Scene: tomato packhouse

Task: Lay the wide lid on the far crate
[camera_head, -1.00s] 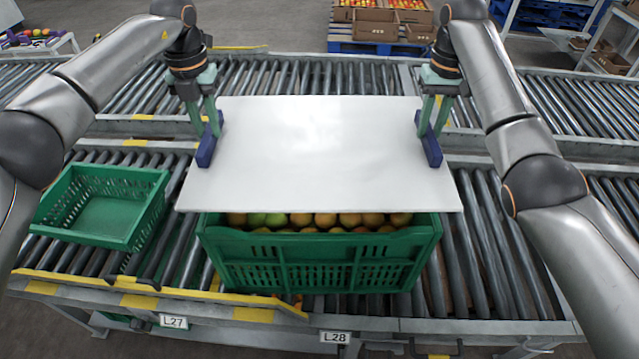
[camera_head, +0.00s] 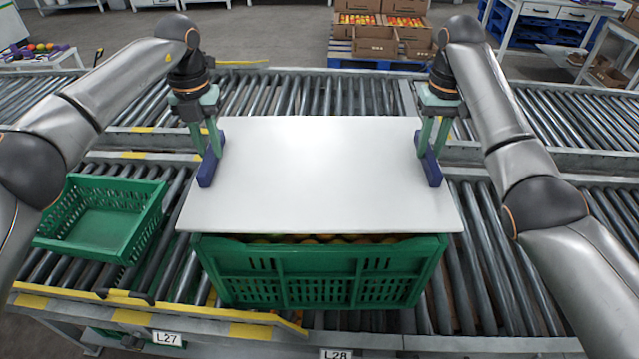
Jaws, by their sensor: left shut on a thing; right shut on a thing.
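The wide lid (camera_head: 318,175) is a flat white panel, held roughly level above a green crate (camera_head: 318,275) full of round orange and green fruit. A narrow strip of the fruit (camera_head: 320,239) shows between the lid's near edge and the crate's near rim; the lid hides the rest. Whether the lid touches the crate, I cannot tell. My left gripper (camera_head: 209,170) is shut on the lid's left edge. My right gripper (camera_head: 429,168) is shut on its right edge.
A smaller, empty green crate (camera_head: 98,232) sits to the left on the roller conveyor (camera_head: 495,255). Another roller conveyor (camera_head: 300,92) runs behind. Rollers to the right are clear. Cardboard boxes (camera_head: 378,42) stand on a blue pallet at the back.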

